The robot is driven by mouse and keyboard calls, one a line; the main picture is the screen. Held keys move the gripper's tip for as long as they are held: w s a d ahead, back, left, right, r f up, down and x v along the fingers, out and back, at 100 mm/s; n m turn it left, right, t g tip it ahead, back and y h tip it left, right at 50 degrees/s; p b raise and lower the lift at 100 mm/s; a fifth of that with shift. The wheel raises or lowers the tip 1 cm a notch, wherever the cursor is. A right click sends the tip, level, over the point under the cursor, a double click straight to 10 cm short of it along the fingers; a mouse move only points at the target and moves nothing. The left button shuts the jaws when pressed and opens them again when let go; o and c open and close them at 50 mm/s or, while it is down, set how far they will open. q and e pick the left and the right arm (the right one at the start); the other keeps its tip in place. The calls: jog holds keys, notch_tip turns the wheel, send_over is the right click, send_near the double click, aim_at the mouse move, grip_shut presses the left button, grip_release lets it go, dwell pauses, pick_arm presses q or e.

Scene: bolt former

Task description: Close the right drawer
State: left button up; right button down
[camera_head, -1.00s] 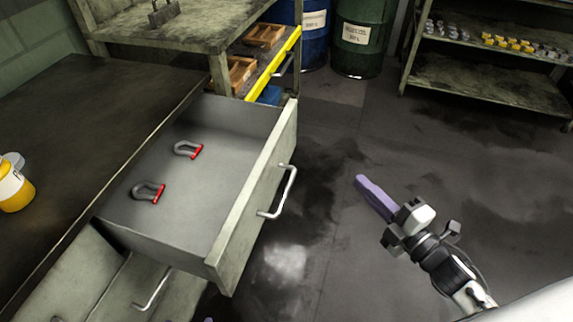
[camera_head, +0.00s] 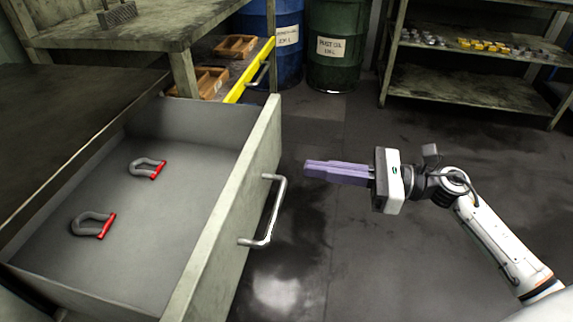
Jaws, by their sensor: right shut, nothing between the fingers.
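The right drawer (camera_head: 228,215) is pulled far out of the bench, with its grey-green front panel facing right. Its silver bar handle (camera_head: 272,212) sticks out from the front. Two grey shackles with red pins lie inside, one toward the back (camera_head: 147,168) and one nearer (camera_head: 93,224). My right gripper (camera_head: 307,168) is shut and empty, its purple fingers pointing left toward the drawer front. It is to the right of the handle's upper end, with a gap between them. My left gripper is not in view.
A dark benchtop (camera_head: 60,110) lies left of the drawer. Behind it are a yellow-fronted drawer (camera_head: 250,72) and wooden trays (camera_head: 212,82). Blue (camera_head: 272,45) and green (camera_head: 335,50) barrels stand at the back. A shelf (camera_head: 470,80) stands at back right. Floor right of the drawer is clear.

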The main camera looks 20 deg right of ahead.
aim_at(269, 163)
jog(key=x, duration=0.6)
jog(key=shift+w+a, duration=0.25)
jog(key=shift+a, duration=0.05)
